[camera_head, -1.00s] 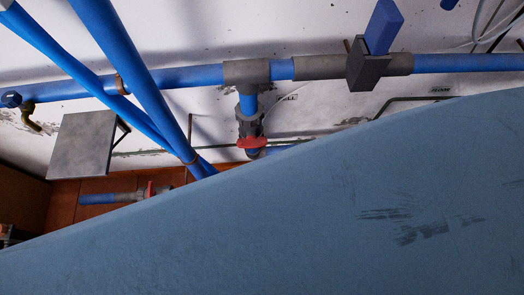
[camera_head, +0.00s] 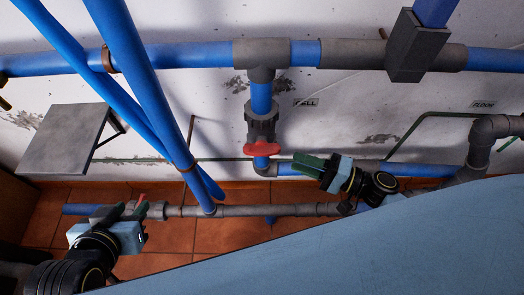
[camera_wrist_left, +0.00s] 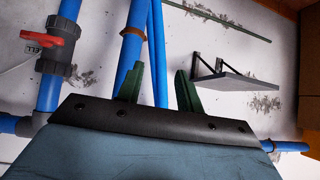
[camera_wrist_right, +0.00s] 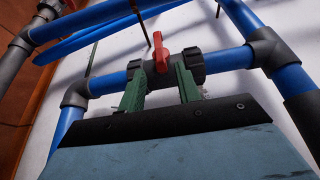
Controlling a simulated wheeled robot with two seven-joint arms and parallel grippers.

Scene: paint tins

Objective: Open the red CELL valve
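The red CELL valve handle (camera_head: 262,149) lies crosswise on a dark valve body (camera_head: 261,125) in a vertical blue pipe, below a tee. A CELL label (camera_head: 305,102) is on the wall to its right. My right gripper (camera_head: 308,162) is just right of the handle in the head view, fingers apart. In the right wrist view the handle (camera_wrist_right: 161,58) shows between and just beyond the green fingertips (camera_wrist_right: 159,72). I see no clear contact. My left gripper (camera_head: 137,210) is at lower left, away from this valve. Its fingers (camera_wrist_left: 158,80) are open and empty in the left wrist view.
A small red part (camera_head: 140,199) shows by the left gripper on a low pipe (camera_head: 250,210). Diagonal blue pipes (camera_head: 140,75) cross left of the valve. A grey shelf (camera_head: 65,138) juts from the wall. A FLOOR label (camera_head: 483,104) is at right.

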